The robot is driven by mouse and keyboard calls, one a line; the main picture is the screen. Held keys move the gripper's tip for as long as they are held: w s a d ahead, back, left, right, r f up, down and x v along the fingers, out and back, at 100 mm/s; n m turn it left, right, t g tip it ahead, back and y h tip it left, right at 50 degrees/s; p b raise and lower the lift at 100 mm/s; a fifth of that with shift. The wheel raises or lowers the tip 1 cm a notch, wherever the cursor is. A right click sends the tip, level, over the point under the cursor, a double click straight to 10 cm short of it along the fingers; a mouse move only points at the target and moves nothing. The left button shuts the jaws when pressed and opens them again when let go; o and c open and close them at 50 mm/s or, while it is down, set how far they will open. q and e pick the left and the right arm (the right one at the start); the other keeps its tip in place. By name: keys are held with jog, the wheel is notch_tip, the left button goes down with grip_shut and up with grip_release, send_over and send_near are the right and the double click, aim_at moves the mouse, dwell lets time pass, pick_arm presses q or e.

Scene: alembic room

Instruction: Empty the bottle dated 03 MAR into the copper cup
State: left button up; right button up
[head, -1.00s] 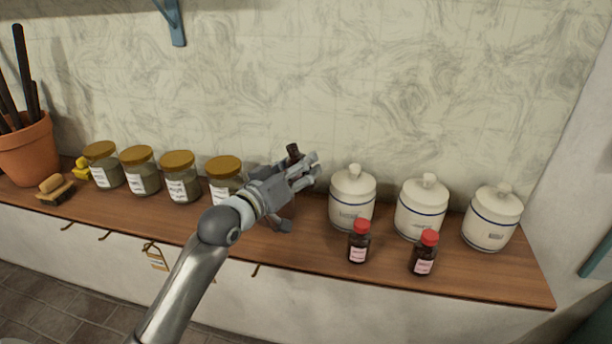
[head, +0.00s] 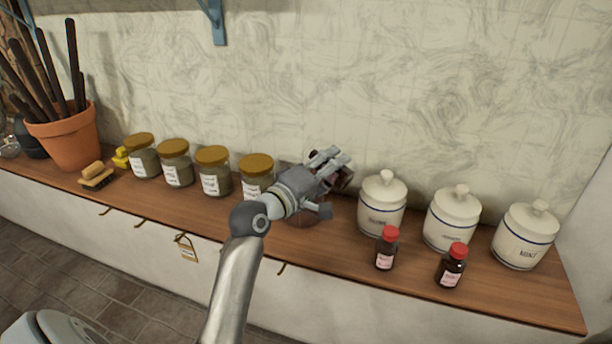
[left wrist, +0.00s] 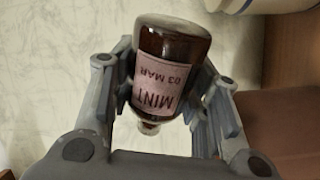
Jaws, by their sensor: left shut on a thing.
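My left gripper (head: 332,168) is shut on a dark brown bottle (head: 346,179) above the shelf. In the left wrist view the bottle (left wrist: 172,62) sits between both fingers, its pink label reading MINT 03 MAR upside down. Its neck, with no red cap on it, points to the bottom of that picture. In the head view the fingers hide most of the bottle, and it looks tipped over. I cannot see any liquid. My right gripper is not in view.
Two red-capped brown bottles (head: 386,248) (head: 451,266) stand at the shelf's (head: 340,258) front right. Several white lidded jars (head: 382,206) stand behind them. Several gold-lidded glass jars (head: 212,172), a brush (head: 96,176) and a terracotta pot (head: 70,140) are at left.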

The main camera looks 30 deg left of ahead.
pick_arm(q)
jog(key=shift+r+n+p, duration=0.2)
jog(key=shift+n+p, duration=0.1)
jog(key=shift+p, duration=0.1)
dwell(0.4)
jog(key=shift+r+n+p, duration=0.45)
jog(key=shift+n+p, duration=0.35)
jog(key=shift+p, duration=0.7)
jog(key=shift+r+p, duration=0.1)
jog(key=shift+p, duration=0.2)
dwell(0.6)
jog(key=shift+a+r+n+p, duration=0.1)
jog(key=shift+r+n+p, duration=0.3)
jog(key=shift+n+p, duration=0.7)
dwell(0.5)
jog(key=shift+r+n+p, duration=0.1)
jog(key=shift+n+p, duration=0.2)
jog(key=shift+p, duration=0.2)
jog(key=shift+a+r+n+p, duration=0.15)
jog(key=shift+r+n+p, duration=0.1)
jog(key=shift+n+p, duration=0.4)
dwell(0.5)
